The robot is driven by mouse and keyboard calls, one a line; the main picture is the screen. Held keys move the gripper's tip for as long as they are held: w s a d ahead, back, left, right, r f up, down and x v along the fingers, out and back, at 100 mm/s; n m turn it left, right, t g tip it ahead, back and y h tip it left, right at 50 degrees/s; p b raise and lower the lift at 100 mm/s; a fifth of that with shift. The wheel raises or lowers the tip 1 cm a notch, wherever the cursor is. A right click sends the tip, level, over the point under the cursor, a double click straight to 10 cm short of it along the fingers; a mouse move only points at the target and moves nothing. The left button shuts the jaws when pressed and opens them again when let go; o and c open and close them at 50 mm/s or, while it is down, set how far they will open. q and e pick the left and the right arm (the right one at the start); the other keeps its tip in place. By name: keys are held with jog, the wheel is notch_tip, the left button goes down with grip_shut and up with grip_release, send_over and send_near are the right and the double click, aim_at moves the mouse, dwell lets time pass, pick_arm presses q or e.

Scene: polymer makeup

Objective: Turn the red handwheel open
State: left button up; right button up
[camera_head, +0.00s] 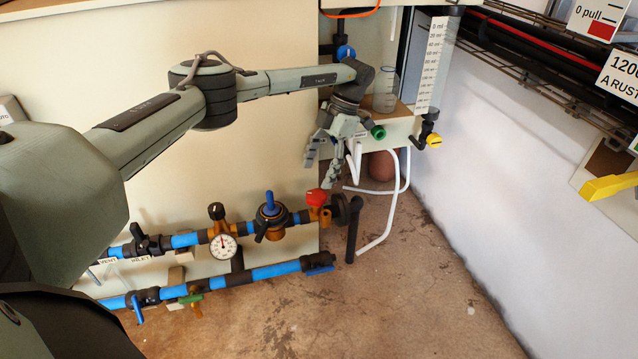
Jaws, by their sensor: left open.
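The red handwheel (317,197) sits on a brass valve at the right end of the upper blue-banded pipe, low by the cream panel. My left arm reaches in from the left across the panel. My left gripper (322,175) points down with its fingers spread apart, empty, just above the red handwheel. From this view I cannot tell whether a fingertip touches the handwheel; a small gap seems to show. My right gripper is not in view.
A pressure gauge (223,247) and a blue-topped regulator (269,213) sit left of the handwheel. A black vertical pipe (353,232) and white hoses (386,225) stand to its right. A graduated cylinder (436,65) hangs above right. The floor in front is clear.

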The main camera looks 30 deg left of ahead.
aim_at(319, 193)
pick_arm(q)
jog(key=shift+r, duration=1.65)
jog(key=shift+s, duration=0.1)
